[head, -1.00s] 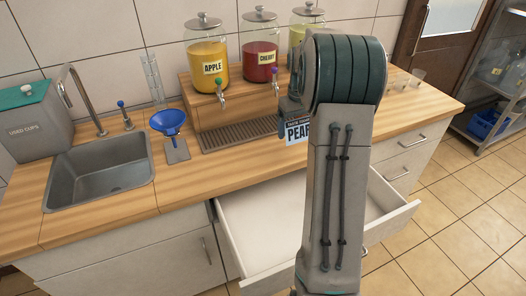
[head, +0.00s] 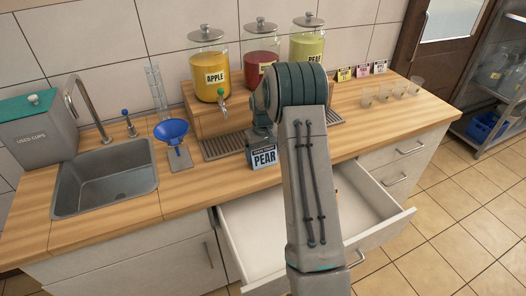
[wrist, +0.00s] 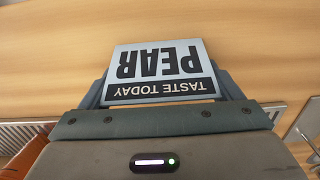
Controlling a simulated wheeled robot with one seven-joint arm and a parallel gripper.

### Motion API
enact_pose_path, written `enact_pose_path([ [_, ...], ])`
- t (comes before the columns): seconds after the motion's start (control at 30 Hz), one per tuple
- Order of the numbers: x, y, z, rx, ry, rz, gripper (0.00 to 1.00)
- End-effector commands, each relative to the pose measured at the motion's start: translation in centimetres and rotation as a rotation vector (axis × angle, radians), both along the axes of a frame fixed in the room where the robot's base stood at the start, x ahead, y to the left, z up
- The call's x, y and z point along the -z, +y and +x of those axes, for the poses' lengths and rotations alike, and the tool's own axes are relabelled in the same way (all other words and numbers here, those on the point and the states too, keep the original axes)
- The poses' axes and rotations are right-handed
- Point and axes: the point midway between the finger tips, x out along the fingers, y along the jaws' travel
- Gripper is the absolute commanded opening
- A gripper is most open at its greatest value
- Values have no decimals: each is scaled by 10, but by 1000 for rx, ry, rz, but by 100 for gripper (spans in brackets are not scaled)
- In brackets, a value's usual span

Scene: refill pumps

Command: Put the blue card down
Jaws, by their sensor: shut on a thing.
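The blue card (head: 264,157) is pale blue with a dark band and reads "TASTE TODAY PEAR". In the wrist view the card (wrist: 165,68) appears upside down, in front of the wooden counter surface. My gripper (wrist: 160,95) is shut on the card, with a finger showing on each side of it. In the head view my gripper (head: 262,138) holds the card at the counter's front edge, left of my arm. I cannot tell whether the card touches the counter (head: 200,192).
Apple (head: 210,75), cherry (head: 262,45) and pear (head: 306,42) jars stand at the back. A blue funnel (head: 172,131) and a sink (head: 105,180) are left. An open drawer (head: 240,245) is below. Small cards (head: 362,71) and cups (head: 400,88) stand right.

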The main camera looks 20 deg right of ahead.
Motion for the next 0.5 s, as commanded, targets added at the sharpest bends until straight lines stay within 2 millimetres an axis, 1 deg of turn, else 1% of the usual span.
enact_pose_path([
  [0.23, 1, 0, 0, 0, 0, 0, 65],
  [0.33, 5, 0, 0, 0, 0, 0, 65],
  [0.37, 5, 0, 0, 0, 0, 0, 88],
  [0.4, 4, 0, 0, 0, 0, 0, 99],
  [0.5, 3, 0, 0, 0, 0, 0, 100],
])
